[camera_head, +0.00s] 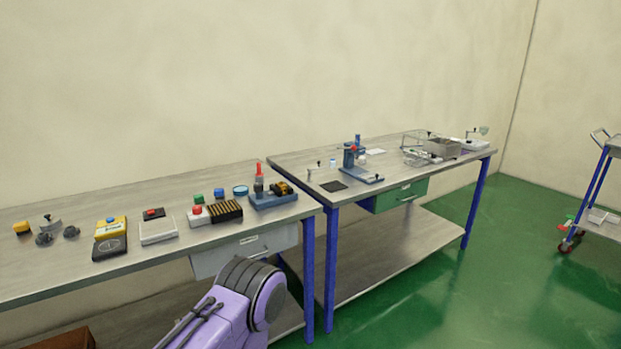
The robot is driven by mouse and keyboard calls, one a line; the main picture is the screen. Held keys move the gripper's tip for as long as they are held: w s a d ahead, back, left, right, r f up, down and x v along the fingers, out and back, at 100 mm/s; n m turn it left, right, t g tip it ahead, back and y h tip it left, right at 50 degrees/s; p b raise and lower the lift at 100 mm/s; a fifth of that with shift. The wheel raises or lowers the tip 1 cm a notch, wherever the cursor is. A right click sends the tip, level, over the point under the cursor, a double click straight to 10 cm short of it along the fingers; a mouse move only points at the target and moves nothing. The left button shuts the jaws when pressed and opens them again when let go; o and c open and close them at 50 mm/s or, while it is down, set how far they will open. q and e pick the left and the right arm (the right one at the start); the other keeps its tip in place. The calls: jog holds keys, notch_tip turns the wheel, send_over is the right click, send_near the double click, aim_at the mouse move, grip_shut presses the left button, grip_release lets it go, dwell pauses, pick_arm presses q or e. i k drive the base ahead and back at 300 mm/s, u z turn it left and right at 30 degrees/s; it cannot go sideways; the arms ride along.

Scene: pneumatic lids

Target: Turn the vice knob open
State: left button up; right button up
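Neither of my grippers shows in the head view. One of my purple arm parts rises at the bottom centre, in front of the near workbench. A blue fixture with a small red part (350,160) stands on the far workbench (300,165). A blue base with a red-topped upright part (262,192) stands at the right end of the near workbench (150,258). I cannot tell which of these, if either, is the vice, and no vice knob can be made out clearly at this size.
A grey metal box (442,148) sits on the far bench. A trolley (600,190) stands right; green floor is clear between.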

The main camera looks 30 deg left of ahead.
aim_at(257, 188)
jog(key=z, duration=0.2)
jog(key=i, duration=0.9)
jog(key=u, duration=0.2)
